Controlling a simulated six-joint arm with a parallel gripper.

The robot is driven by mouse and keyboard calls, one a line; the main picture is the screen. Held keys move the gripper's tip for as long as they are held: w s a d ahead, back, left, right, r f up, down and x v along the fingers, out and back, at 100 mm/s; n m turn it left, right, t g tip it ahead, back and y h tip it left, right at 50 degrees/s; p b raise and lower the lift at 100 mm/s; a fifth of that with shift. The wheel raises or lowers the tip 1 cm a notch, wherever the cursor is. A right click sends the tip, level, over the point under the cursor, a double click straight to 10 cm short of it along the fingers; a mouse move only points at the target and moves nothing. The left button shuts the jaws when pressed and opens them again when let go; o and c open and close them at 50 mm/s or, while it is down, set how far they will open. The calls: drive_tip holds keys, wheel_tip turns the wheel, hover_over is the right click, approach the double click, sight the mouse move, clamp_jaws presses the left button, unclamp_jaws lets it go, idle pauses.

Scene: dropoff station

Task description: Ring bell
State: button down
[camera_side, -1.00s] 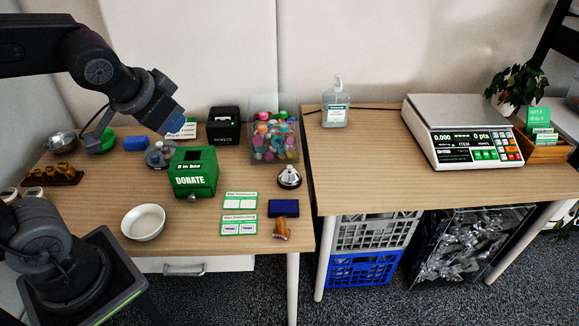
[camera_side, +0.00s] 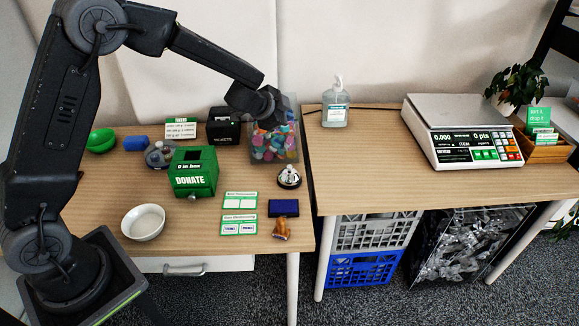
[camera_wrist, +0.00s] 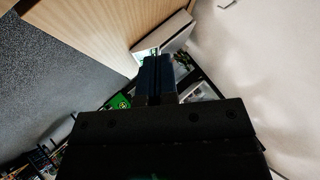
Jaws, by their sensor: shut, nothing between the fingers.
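The silver service bell (camera_side: 289,177) stands upright on a dark base near the right edge of the left table in the side view. My gripper (camera_side: 284,112) is above and a little left of the bell, apart from it, in front of the upper part of the clear bin. In the wrist view my gripper (camera_wrist: 157,62) is shut, its dark fingers together with nothing between them. The bell cannot be made out in the wrist view.
The clear bin (camera_side: 262,156) of coloured capsules stands behind the bell. A green donation box (camera_side: 193,179) is to its left, and a blue pad (camera_side: 284,208) and wooden stamp (camera_side: 281,230) lie in front. A sanitizer bottle (camera_side: 336,110) and scale (camera_side: 462,132) stand on the right table.

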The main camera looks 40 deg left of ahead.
drive_tip(key=m+g+h, duration=0.1)
drive_tip(key=m, duration=0.1)
hover_over(290, 167)
wheel_tip(290, 167, down, 6)
drive_tip(key=shift+r, duration=0.1)
drive_tip(key=shift+s, duration=0.1)
drive_tip(key=shift+f, duration=4.35)
drive_tip(key=shift+f, duration=0.1)
drive_tip(key=shift+f, duration=0.35)
drive_tip(key=shift+f, duration=0.5)
drive_tip(key=shift+r, duration=0.95)
